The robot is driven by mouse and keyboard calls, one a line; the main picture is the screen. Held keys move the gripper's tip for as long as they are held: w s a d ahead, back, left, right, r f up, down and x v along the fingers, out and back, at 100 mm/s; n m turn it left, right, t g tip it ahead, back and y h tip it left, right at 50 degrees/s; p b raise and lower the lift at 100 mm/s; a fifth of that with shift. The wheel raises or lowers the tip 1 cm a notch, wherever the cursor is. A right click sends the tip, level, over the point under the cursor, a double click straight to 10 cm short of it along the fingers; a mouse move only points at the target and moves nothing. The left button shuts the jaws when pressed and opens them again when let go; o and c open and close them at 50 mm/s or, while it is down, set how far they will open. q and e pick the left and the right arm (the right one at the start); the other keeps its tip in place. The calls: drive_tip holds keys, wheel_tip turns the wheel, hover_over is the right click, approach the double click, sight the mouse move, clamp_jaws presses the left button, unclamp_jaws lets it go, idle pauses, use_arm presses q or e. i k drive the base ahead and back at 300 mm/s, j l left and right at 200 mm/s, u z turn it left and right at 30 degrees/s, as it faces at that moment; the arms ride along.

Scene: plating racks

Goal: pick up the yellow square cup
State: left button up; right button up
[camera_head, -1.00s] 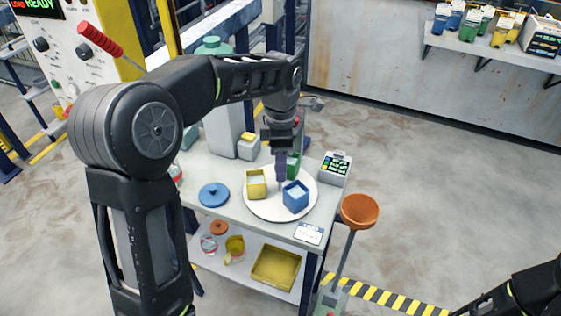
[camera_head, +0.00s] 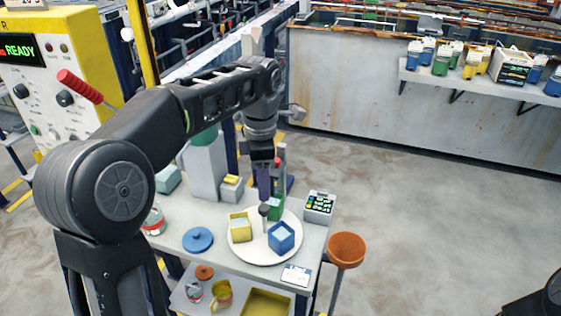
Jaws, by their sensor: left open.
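The yellow square cup (camera_head: 239,230) stands upright on a round white plate (camera_head: 258,260) on the table, at the plate's left, with pale contents. A blue square cup (camera_head: 281,240) stands at its right. A green cup (camera_head: 277,208) is behind, partly hidden by my left gripper. My left gripper (camera_head: 263,192) points down over the back of the plate, behind and right of the yellow cup, apart from it. It is open and holds nothing visible; its fingers overlap from this angle. My right gripper is out of view.
A grey knobbed post (camera_head: 264,210) rises from the plate's middle. A blue lid (camera_head: 198,240) lies left of the plate. A keypad box (camera_head: 319,206) stands right of it. A yellow tray (camera_head: 268,304) sits on the lower shelf.

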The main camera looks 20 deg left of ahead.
sight(240, 222)
drive_tip(key=k, duration=1)
